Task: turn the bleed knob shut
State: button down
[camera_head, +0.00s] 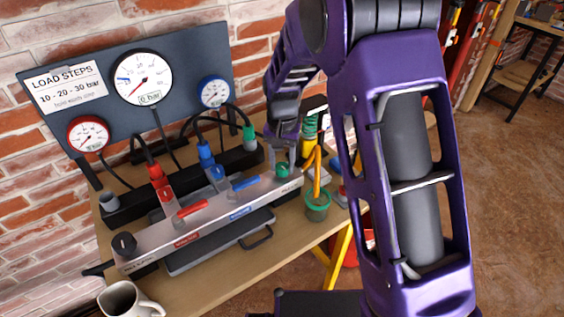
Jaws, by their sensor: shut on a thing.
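The manifold is a long silver bar (215,220) on the bench. A green knob (282,171) sits at its right end and a black knob (124,243) at its left end. The labels beside the knobs are too small to read, so I cannot tell by name which is the bleed knob. My gripper (283,160) points down at the right end, shut on the green knob. The fingers are small in view and partly hide it. Red (190,208) and blue (245,183) lever handles lie between the knobs.
A gauge panel (60,125) with three dials stands behind; the large dial (142,78) has a "0 bar" plate. Hoses run to red, blue and green couplings. A green cup (317,207) with yellow tools stands close right of my gripper. A mug (125,300) is front left.

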aim_at(282, 166)
dwell(0.4)
jog(key=shift+c, duration=2.1)
grip_release()
jog(key=shift+r, duration=0.1)
notch_tip(282, 166, up, 17)
jog(key=p, duration=0.2)
jog(key=shift+r, duration=0.15)
